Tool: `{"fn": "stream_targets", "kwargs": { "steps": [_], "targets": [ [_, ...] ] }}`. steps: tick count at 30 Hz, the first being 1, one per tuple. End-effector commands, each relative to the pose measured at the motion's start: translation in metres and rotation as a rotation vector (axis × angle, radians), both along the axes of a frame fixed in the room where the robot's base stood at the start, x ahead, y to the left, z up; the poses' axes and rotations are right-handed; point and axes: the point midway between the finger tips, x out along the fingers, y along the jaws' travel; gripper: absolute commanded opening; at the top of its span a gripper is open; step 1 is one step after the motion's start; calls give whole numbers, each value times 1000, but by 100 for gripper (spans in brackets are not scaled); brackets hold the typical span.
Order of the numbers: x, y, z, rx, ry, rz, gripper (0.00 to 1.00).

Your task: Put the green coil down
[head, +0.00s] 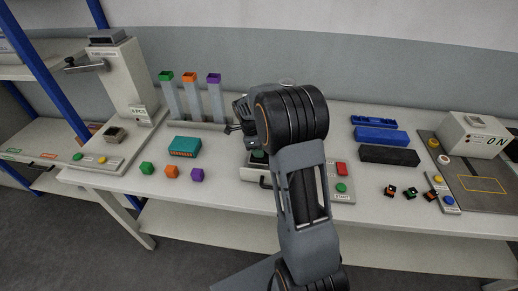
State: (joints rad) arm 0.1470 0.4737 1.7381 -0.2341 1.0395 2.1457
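My gripper (232,128) is at the left end of my wrist, above the table and close to the right of the colored tubes. It is small, dark and partly hidden by my wrist, so I cannot tell its opening or whether it holds anything. I see no thing that is clearly a green coil. Several small black parts with colored marks, such as one black part (390,190), lie at the right.
A teal box (184,147) stands behind the cubes. Tubes with green, orange and purple tops (190,77) stand behind it. A press-like machine (125,78) is at left. Blue trays (381,137) and a white machine (472,135) are at right. My arm hides part of a central device (250,173).

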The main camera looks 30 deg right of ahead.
Motion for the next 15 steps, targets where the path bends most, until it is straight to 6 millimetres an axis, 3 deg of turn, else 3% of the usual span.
{"fn": "stream_targets", "kwargs": {
  "steps": [6,15],
  "targets": [
    [-2,0,-4,1,7,0,50],
    [0,0,1,-1,1,0,50]
  ]
}}
